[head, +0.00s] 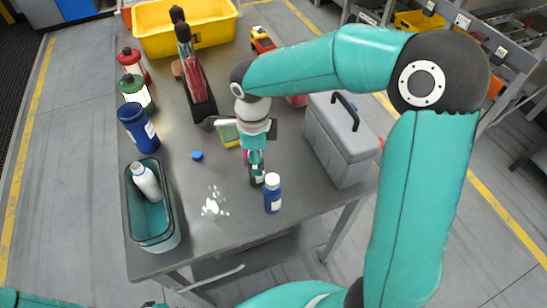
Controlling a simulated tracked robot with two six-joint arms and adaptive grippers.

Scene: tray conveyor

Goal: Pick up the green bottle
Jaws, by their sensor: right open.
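A dark green bottle (257,175) stands upright near the front middle of the table, just left of and behind a blue bottle with a white cap (272,194). My right gripper (256,150) is open and points down at the top of the green bottle. The gripper hides part of the bottle's upper end, and I cannot tell whether the fingers touch it. Only a bit of my left arm shows at the lower left edge; its gripper is out of view.
A grey toolbox (338,150) stands right of the gripper. A green-yellow sponge (229,135) lies close on the left. A dark bin (150,237) holding a white bottle (147,182) and a blue canister (139,128) stand farther left. A yellow crate (215,33) is at the back.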

